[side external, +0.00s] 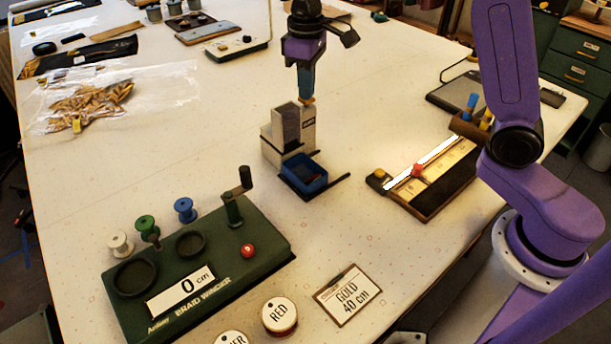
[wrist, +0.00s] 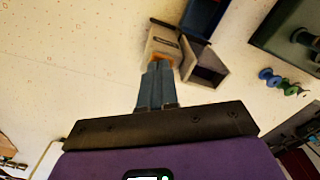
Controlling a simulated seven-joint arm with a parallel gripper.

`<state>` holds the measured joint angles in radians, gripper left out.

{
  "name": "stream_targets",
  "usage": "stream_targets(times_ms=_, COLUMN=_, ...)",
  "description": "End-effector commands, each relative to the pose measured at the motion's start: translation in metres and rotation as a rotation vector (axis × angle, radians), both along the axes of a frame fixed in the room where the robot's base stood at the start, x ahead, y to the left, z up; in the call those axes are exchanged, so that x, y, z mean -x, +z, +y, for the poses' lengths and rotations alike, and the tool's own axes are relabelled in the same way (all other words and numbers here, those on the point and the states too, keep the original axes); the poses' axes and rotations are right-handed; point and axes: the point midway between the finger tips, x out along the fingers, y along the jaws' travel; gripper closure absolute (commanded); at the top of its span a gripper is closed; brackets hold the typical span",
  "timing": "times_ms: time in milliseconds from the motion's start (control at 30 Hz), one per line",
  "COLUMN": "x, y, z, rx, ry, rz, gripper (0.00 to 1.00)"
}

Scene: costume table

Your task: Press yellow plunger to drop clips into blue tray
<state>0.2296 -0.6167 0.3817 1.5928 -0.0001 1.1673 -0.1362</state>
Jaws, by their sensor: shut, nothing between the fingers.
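The clip dispenser (side external: 272,148) stands upright mid-table, a pale grey block with a darker hopper; it also shows in the wrist view (wrist: 205,62). The blue tray (side external: 315,184) sits at its front foot, with something dark inside that I cannot make out; part of it shows in the wrist view (wrist: 203,14). My gripper (side external: 306,95) is shut and empty, pointing down over the dispenser's right block. A small orange-yellow patch, apparently the plunger (side external: 308,101), shows right at the fingertips, which hide most of it. In the wrist view the fingers (wrist: 159,68) cover it too; I cannot tell whether they touch.
A green braid winder (side external: 225,292) with spools stands front left. A wooden board with a ruler (side external: 440,172) lies to the right. A bag of clothespin-like pieces (side external: 90,105) lies far left. The table around the dispenser is clear.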

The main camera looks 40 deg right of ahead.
Motion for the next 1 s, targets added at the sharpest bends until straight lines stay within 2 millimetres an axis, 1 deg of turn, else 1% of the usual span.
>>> stream_targets(times_ms=700, x=0.000, y=0.025, z=0.000, rx=-0.001, ry=0.000, rz=-0.002, gripper=1.00)
stream_targets(times_ms=1000, x=0.000, y=0.031, z=0.000, rx=0.000, ry=-0.001, rz=0.000, gripper=1.00)
